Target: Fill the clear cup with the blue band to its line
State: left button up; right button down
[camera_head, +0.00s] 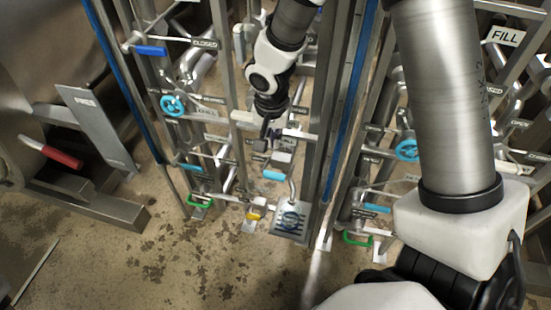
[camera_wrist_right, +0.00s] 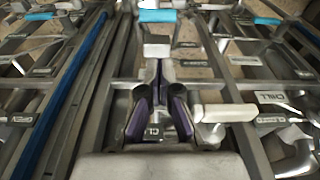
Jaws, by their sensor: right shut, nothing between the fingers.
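A small round shape with a blue ring (camera_head: 290,221) stands on the slotted metal plate (camera_head: 282,236) low in the middle of the head view; it looks like the clear cup, but its line and any liquid are too small to tell. A thin bent spout (camera_head: 292,190) comes down just above it. My right gripper (camera_head: 266,138) is above and a little left of the spout, among the pipes. It also shows in the wrist view (camera_wrist_right: 158,78), shut and empty, its tips just short of a pale grey block (camera_wrist_right: 157,48). My left gripper is not in view.
A cyan handle (camera_head: 274,175) sits below the gripper; a pale handle (camera_wrist_right: 225,112) lies close right of the fingers. Yellow (camera_head: 256,212) and green (camera_head: 199,204) handles are lower. Steel uprights (camera_head: 333,110) flank the gripper. A red-handled lever (camera_head: 52,152) is at left.

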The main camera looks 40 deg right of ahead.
jog(key=shift+w+d+r+m, duration=0.2)
jog(key=shift+d+r, duration=0.1)
jog(key=shift+r, duration=0.35)
jog(key=shift+w+d+r+m, duration=0.15)
jog(key=shift+d+r+m, duration=0.1)
jog(key=shift+r, duration=0.35)
jog(key=shift+f, duration=0.15)
notch_tip(320, 180, down, 13)
jog(key=b, duration=0.5)
jog(key=shift+s+a, duration=0.15)
